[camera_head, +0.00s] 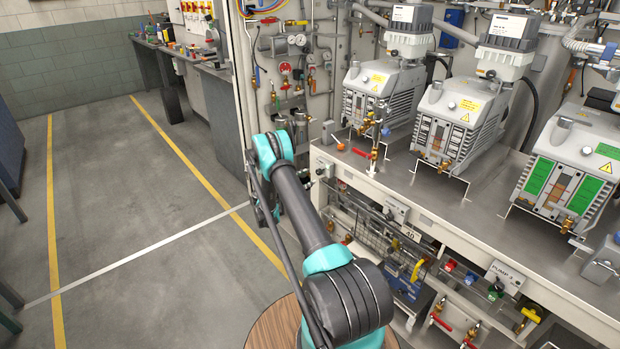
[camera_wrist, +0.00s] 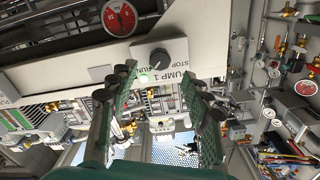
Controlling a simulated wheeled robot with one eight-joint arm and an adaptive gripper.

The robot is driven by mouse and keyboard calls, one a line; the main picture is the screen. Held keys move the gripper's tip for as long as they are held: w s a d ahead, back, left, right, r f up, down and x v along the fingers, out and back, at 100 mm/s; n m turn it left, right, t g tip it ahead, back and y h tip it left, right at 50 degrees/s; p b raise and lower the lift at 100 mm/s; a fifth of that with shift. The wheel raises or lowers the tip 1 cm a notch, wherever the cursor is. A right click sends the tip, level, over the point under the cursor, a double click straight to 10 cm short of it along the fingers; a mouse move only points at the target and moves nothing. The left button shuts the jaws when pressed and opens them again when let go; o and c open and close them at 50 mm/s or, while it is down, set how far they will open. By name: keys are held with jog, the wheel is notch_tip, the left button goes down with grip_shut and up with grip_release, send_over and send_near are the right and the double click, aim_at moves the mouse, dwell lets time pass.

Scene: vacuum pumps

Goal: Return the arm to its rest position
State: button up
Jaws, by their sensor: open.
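My arm is teal and dark grey and reaches forward and up from the bottom middle of the head view, beside the left end of the pump bench. Its far end is folded behind the teal joint, so the fingers are hidden there. In the wrist view my gripper (camera_wrist: 160,115) has its two green and black fingers spread apart with nothing between them. Beyond the fingers is a pale panel with a rotary knob (camera_wrist: 160,59) marked STOP and RUN and the label PUMP 1 (camera_wrist: 187,76). A small green light shows beside the knob.
Several vacuum pumps (camera_head: 459,122) stand on the metal bench (camera_head: 430,186) to the right. A cabinet panel with gauges and valves (camera_head: 290,60) rises just behind my arm. A red gauge (camera_wrist: 119,17) shows in the wrist view. The floor (camera_head: 150,230) to the left is clear.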

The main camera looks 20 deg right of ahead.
jog(key=shift+v, duration=0.95)
jog(key=s+r+n+g+y, duration=0.1)
jog(key=s+r+n+y, duration=0.3)
jog(key=r, duration=0.6)
jog(key=s+a+r+n+g+y, duration=0.1)
jog(key=s+a+r+n+y, duration=0.2)
jog(key=s, duration=0.4)
jog(key=s+a+r+n+y, duration=0.1)
jog(key=s+r+n+y, duration=0.1)
jog(key=s+r, duration=0.35)
jog(key=s+a+n+y, duration=0.2)
jog(key=s+a+n, duration=0.1)
jog(key=s, duration=0.8)
jog(key=s+a+n+y, duration=0.3)
jog(key=s+a, duration=0.3)
jog(key=s, duration=0.4)
jog(key=s+a+f+n+y, duration=0.1)
jog(key=s+a+n+y, duration=0.2)
jog(key=s, duration=0.8)
jog(key=shift+s+a, duration=0.3)
jog(key=shift+a, duration=0.55)
